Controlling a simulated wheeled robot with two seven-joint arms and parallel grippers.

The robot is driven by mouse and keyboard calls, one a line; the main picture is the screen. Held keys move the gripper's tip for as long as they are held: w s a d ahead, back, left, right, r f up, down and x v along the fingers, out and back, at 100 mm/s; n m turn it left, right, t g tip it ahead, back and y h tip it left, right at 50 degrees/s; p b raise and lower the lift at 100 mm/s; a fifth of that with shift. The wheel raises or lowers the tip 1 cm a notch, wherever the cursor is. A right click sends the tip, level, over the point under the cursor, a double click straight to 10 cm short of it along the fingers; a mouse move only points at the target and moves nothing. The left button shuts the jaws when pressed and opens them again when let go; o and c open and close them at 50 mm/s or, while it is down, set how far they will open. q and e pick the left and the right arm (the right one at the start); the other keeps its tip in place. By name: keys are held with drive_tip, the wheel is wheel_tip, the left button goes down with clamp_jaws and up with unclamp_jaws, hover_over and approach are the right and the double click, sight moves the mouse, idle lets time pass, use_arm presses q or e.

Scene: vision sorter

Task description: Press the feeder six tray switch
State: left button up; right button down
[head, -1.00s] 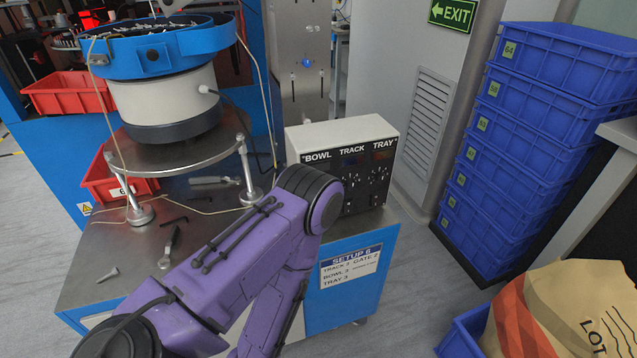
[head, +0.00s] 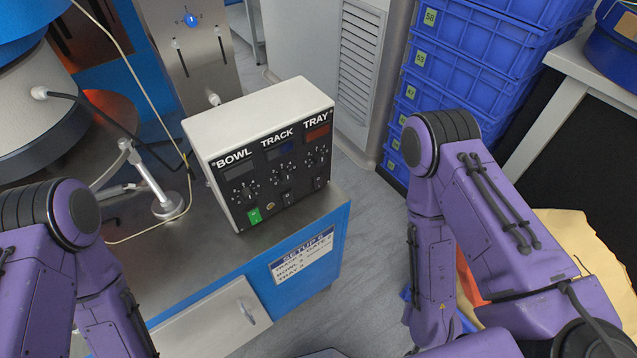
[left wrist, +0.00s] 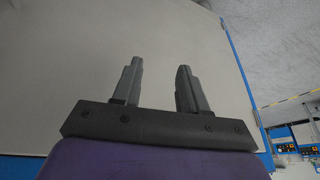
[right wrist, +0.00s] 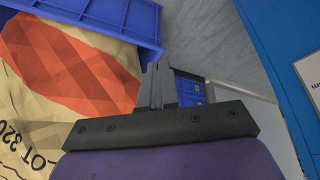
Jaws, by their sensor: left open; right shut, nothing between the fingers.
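The feeder control box (head: 258,120) has a white top and a black face marked BOWL, TRACK and TRAY. The tray column is rightmost, with a reddish display (head: 317,133), a knob and a small dark tray switch (head: 318,183) at the bottom. The track switch (head: 287,198) looks dark; the bowl switch (head: 254,215) shows green. My left gripper (left wrist: 160,64) is open and empty in front of a plain pale panel. My right gripper (right wrist: 161,66) is shut and empty, near the paper sack. Neither gripper shows in the head view, only both purple arms.
A SETUP sheet (head: 303,254) is on the blue cabinet below the box. The bowl feeder (head: 60,105) stands left. Stacked blue crates (head: 460,55) stand back right. A paper sack (right wrist: 50,90) in a blue bin (right wrist: 120,14) is low right. The space before the box face is clear.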

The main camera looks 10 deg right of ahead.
drive_tip(key=w+a+r+m+t+y+p, duration=0.4)
drive_tip(key=w+a+r+p, duration=0.15)
drive_tip(key=w+r, duration=0.5)
drive_tip(key=w+a+r+m+t+y+p, duration=0.3)
drive_tip(key=w+a+r+p, duration=0.3)
drive_tip(key=r, duration=0.8)
drive_tip(key=b, duration=1.4)
approach(318, 182)
drive_tip(key=w+f, duration=0.1)
drive_tip(key=f, duration=0.1)
drive_tip(key=w+f, duration=0.2)
drive_tip(key=f, duration=0.1)
drive_tip(key=shift+w+a+f, duration=0.2)
drive_tip(key=shift+a+f, duration=0.2)
drive_tip(key=shift+w+a+f, duration=0.1)
drive_tip(key=shift+w+a, duration=0.15)
drive_tip(key=shift+w, duration=0.4)
